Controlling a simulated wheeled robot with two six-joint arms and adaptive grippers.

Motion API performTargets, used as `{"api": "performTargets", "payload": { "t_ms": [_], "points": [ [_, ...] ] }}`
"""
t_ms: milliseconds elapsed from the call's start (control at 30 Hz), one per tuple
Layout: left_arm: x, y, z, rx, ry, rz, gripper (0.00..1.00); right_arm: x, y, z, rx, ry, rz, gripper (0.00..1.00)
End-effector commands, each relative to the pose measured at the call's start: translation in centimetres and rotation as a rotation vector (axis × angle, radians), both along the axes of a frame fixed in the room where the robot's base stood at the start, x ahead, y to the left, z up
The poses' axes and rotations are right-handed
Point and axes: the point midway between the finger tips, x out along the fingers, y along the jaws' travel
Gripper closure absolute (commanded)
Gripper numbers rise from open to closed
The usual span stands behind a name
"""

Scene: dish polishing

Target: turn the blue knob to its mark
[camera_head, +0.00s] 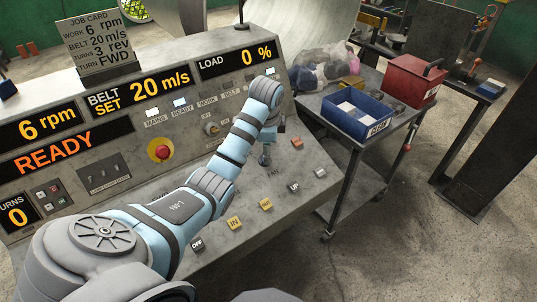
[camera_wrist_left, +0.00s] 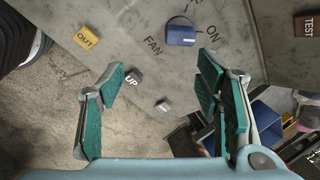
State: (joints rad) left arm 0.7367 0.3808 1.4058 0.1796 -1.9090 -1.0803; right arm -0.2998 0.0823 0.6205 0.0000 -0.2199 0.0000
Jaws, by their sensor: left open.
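The blue knob (camera_wrist_left: 181,36) sits on the grey console panel in the left wrist view, beside the lettering FAN and ON. In the head view the left gripper (camera_head: 265,156) hangs over the right part of the console, mostly hidden by my arm, and I cannot see the knob there. My right gripper is not in view.
Near the knob are a yellow OUT button (camera_wrist_left: 87,37), a grey UP button (camera_wrist_left: 133,76) and a brown TEST button (camera_wrist_left: 306,25). A red emergency button (camera_head: 160,150) stands left of my arm. A trolley beyond the console holds a blue bin (camera_head: 357,113) and red toolbox (camera_head: 412,80).

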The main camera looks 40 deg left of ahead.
Motion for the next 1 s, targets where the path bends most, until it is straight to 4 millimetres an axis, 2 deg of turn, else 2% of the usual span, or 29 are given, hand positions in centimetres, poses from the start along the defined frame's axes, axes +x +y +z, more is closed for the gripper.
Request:
{"api": "performTargets", "payload": {
  "t_ms": [33,100,200,367,600,700,833,1000],
  "points": [
    [0.9,0.8,2.1,-0.003,0.005,-0.027,0.42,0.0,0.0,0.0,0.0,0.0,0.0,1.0],
    [1.5,1.5,3.7,-0.009,0.015,-0.064,0.42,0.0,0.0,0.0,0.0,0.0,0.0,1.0],
    [1.9,1.8,3.7,-0.013,0.021,-0.084,0.42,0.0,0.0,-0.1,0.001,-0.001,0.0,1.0],
    [2.6,2.2,0.2,-0.013,0.024,-0.084,0.42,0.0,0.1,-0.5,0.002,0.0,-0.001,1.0],
    [4.2,3.1,-6.7,-0.012,0.021,-0.084,0.42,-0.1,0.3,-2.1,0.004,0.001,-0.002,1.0],
    [4.6,3.3,-8.5,-0.013,0.019,-0.083,0.42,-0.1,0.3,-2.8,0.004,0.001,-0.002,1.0],
    [4.9,3.5,-9.5,-0.011,0.017,-0.084,0.42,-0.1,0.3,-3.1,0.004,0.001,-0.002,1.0],
    [4.9,3.5,-9.5,-0.011,0.017,-0.084,0.42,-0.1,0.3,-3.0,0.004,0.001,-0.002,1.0]
  ]
}}
